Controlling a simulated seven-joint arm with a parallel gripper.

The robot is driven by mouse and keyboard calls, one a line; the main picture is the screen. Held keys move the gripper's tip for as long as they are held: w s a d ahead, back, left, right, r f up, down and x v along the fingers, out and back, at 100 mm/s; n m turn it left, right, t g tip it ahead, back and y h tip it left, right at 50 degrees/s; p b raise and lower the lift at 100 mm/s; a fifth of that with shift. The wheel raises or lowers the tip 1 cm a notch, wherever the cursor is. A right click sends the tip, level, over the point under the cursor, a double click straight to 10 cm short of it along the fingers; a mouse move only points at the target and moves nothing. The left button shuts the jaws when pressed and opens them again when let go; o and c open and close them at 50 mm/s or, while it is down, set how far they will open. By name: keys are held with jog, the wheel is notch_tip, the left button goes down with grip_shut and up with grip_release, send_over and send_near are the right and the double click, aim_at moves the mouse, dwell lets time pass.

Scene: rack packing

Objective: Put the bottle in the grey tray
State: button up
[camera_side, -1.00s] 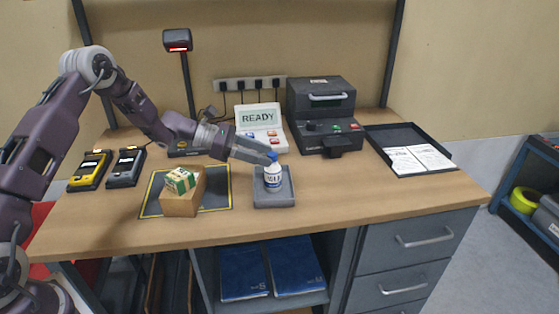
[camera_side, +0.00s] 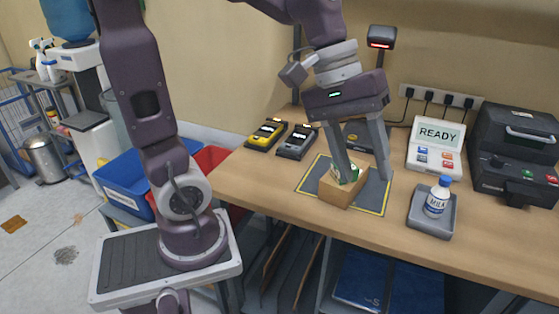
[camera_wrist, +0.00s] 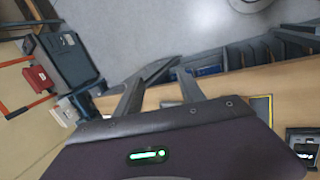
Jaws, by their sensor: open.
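The bottle (camera_side: 437,199), white with a blue cap and a "MILK" label, stands upright in the grey tray (camera_side: 428,232) on the bench's front right part. My gripper (camera_side: 367,179) is open, its fingers pointing down at the cardboard box to the left of the tray. The bottle is clear of the fingers. In the wrist view my gripper's fingers (camera_wrist: 179,66) show with nothing seen between them; I cannot make out the bottle or tray there.
The cardboard box (camera_side: 341,194), holding a green and white carton (camera_side: 347,174), sits on a dark mat (camera_side: 377,196) with yellow edging. A READY terminal (camera_side: 436,145) and a dark machine (camera_side: 517,140) stand behind. Yellow (camera_side: 267,134) and grey (camera_side: 297,141) handheld devices lie at left.

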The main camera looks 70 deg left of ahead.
jog(key=s+a+m+t+y, duration=0.3)
jog(key=s+m, duration=0.4)
jog(key=s, duration=0.4)
jog(key=shift+s+a+f+y, duration=0.35)
jog(key=shift+a+y, duration=0.35)
jog(key=shift+a, duration=0.35)
